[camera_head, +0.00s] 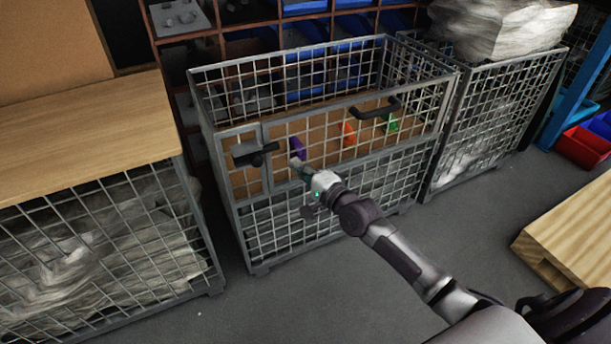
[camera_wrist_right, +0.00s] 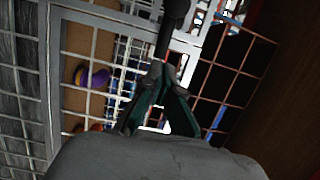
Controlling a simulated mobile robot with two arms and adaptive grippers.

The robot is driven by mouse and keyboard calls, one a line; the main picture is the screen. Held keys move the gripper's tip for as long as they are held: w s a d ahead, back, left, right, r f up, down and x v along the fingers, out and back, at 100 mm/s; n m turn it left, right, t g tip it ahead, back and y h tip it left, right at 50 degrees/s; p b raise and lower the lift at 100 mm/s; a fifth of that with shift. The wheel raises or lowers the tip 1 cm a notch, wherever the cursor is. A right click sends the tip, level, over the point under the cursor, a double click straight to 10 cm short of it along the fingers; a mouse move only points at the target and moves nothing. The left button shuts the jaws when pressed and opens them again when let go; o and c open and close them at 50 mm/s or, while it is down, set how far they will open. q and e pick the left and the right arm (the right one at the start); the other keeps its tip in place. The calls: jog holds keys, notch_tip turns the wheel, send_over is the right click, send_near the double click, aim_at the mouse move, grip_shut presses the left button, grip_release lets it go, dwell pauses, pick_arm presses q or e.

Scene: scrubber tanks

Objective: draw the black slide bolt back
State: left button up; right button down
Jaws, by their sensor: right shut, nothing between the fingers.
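The black slide bolt (camera_head: 255,153) sits at the upper left of the front gate of the middle wire cage (camera_head: 222,133). My right gripper (camera_head: 302,168) is in front of the cage, a little right of and below the bolt in the head view. In the right wrist view, its dark green fingers (camera_wrist_right: 163,72) meet at the tips and look empty. A dark bar, seemingly part of the bolt (camera_wrist_right: 176,12), runs down to the fingertips there; I cannot tell whether they touch. My left gripper is not in view.
Purple (camera_head: 297,147), orange (camera_head: 347,134) and green (camera_head: 391,122) items show through the mesh. Wire cages stand on both sides. A wooden pallet (camera_head: 575,235) lies at the right. The floor in front is clear.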

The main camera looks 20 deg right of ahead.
aim_at(261, 162)
jog(key=x, duration=0.4)
jog(key=shift+b, duration=0.4)
jog(key=a, duration=0.3)
jog(key=shift+w+a+p, duration=0.15)
jog(key=shift+p, duration=0.15)
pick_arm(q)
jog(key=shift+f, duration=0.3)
pick_arm(e)
jog(key=shift+a, duration=0.4)
jog(key=a+p, duration=0.2)
jog(key=shift+a+r, duration=0.3)
jog(key=shift+a, duration=0.05)
jog(key=a, duration=0.1)
jog(key=a+p, duration=0.1)
jog(key=shift+a+f, duration=0.25)
jog(key=shift+a, duration=0.05)
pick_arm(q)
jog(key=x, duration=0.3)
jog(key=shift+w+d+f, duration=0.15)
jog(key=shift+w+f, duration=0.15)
pick_arm(e)
jog(key=shift+f, duration=0.1)
jog(key=shift+a, duration=0.1)
